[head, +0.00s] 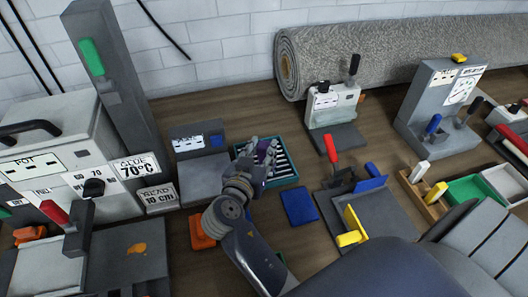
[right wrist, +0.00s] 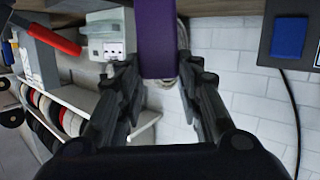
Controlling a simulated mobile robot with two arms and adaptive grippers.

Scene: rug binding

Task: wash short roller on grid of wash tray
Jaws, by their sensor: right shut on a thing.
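My right gripper (head: 262,160) is over the left part of the wash tray (head: 284,181), a teal tray with a dark and pale striped grid (head: 281,157). In the right wrist view the fingers (right wrist: 158,85) are closed on the sides of a purple bar (right wrist: 157,40), which I take as the handle of the short roller. A little purple also shows at the gripper in the head view. The roller's working end is hidden, so I cannot tell whether it touches the grid. My left gripper is not in view.
A grey box station (head: 199,152) stands left of the tray, and a blue pad (head: 299,206) lies in front of it. A red-handled fixture (head: 338,172) is to the right. A rolled grey rug (head: 385,50) lies along the back wall. Some wood tabletop is bare between stations.

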